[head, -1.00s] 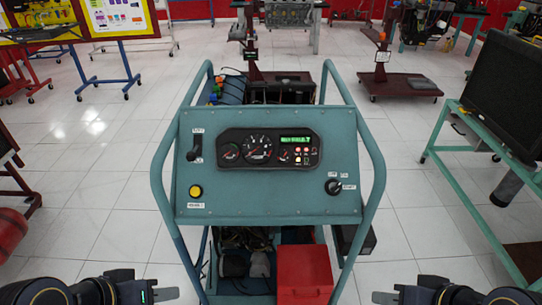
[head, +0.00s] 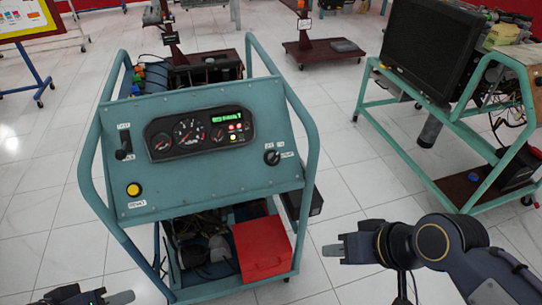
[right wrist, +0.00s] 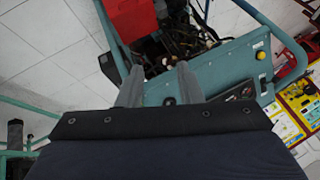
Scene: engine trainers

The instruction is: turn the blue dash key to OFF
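The dash key (head: 272,157) is a small dark knob at the right end of the sloped teal dash panel (head: 215,180), with small white labels around it. Which label it points to is too small to tell. In the right wrist view it seems to be the dark spot (right wrist: 168,101) on the panel, between the fingers. My right gripper (head: 348,240) is open and empty, to the right of and below the key in the head view, apart from the panel. Its spread fingers show in the right wrist view (right wrist: 160,82). My left gripper (head: 108,297) is partly cut off at the bottom left edge.
The panel carries a gauge cluster (head: 200,132), a yellow button (head: 134,190) and a black lever (head: 123,145). Teal tube rails (head: 297,105) frame it. A red box (head: 262,250) sits below. A cart with a monitor (head: 430,45) stands at right; floor between is clear.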

